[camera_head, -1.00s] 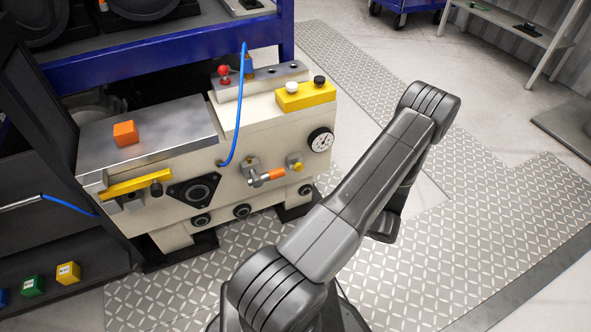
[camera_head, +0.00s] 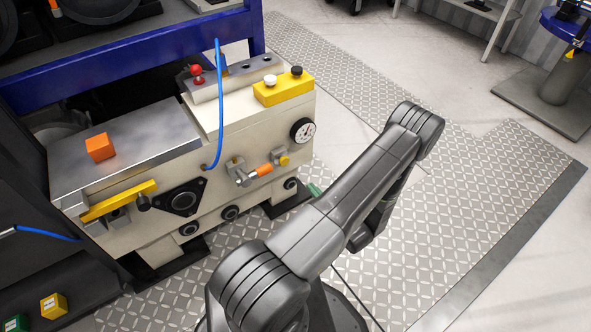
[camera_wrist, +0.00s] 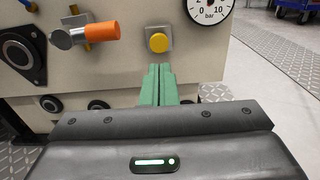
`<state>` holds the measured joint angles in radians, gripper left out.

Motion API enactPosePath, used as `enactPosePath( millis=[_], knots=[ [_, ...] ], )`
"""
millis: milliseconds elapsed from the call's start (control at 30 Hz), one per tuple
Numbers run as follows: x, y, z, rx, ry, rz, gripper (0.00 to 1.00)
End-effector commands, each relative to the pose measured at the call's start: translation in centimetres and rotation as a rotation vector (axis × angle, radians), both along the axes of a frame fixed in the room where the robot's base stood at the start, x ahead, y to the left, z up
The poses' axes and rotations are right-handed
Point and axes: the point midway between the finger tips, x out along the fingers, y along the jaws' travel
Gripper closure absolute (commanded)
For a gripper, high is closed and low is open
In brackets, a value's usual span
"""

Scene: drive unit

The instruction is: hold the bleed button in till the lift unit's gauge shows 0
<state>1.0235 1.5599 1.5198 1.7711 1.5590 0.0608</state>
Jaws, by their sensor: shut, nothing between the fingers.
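The lift unit (camera_head: 160,205) is a cream block. The round yellow bleed button (camera_head: 284,160) sits on a square metal plate on its front; in the wrist view the button (camera_wrist: 158,42) is just above my fingertips. The white gauge (camera_head: 303,131) is up and to the right of it. In the wrist view the gauge (camera_wrist: 211,10) reads in bar, but its top is cut off and I cannot read the pointer. My gripper (camera_wrist: 159,70) has green fingers, shut and empty, pointing at the front below the button, apparently not touching it. A green bit of my gripper (camera_head: 314,190) shows past my arm.
An orange-tipped lever (camera_head: 264,170) is just left of the button. A blue hose (camera_head: 219,100) rises from the unit. An orange cube (camera_head: 100,147) and a yellow block (camera_head: 284,90) are on top. Open floor (camera_head: 470,220) is at the right.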

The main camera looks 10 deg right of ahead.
Motion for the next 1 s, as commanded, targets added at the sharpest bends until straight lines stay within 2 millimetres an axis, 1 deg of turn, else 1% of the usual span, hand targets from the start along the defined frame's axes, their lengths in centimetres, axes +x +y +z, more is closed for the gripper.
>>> enactPosePath(
  millis=[167, 600, 700, 833, 1000],
  knots=[
    [1.7, 0.7, -0.1, -0.001, 0.000, 0.005, 1.00],
    [9.6, 3.6, -0.1, -0.002, -0.001, 0.006, 1.00],
    [11.0, 4.1, -0.1, -0.002, -0.001, 0.005, 1.00],
    [12.3, 4.6, -0.1, -0.002, -0.001, 0.003, 1.00],
    [13.0, 4.8, 0.0, -0.001, 0.001, 0.002, 1.00]
  ],
)
